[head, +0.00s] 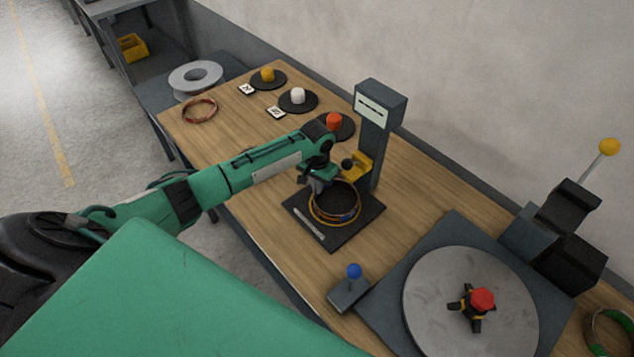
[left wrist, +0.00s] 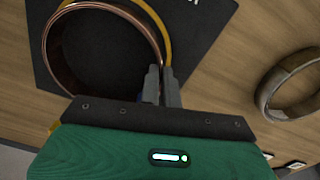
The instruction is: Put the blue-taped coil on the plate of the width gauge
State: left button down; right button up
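The width gauge is a grey post (head: 376,135) with a pale display, a yellow part low on it and a dark square plate (head: 359,229) at its foot. The blue-taped coil (head: 350,219) is a copper ring over this plate, with a blue patch on its near side; a yellow ring shows around or under it. My left gripper (head: 318,188) is at the coil's left rim. In the left wrist view the fingers (left wrist: 162,86) are close together with the coil's rim (left wrist: 103,8) between them. Whether the coil touches the plate is unclear. My right gripper is out of view.
Another copper coil (head: 200,111) lies at the table's far left end. A brownish coil (left wrist: 287,84) lies beside the plate. Black discs with orange, white and red knobs line the wall side. A round turntable (head: 425,288) and blue-knobbed lever (head: 353,271) stand nearer.

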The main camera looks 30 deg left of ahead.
pick_arm(q)
jog(key=shift+f, duration=0.1)
jog(key=c, duration=1.6)
grip_release()
jog(key=shift+f, duration=0.1)
jog(key=shift+r, duration=0.55)
notch_tip(320, 180, up, 11)
jog(key=shift+r+b, duration=0.1)
jog(key=shift+b, duration=0.9)
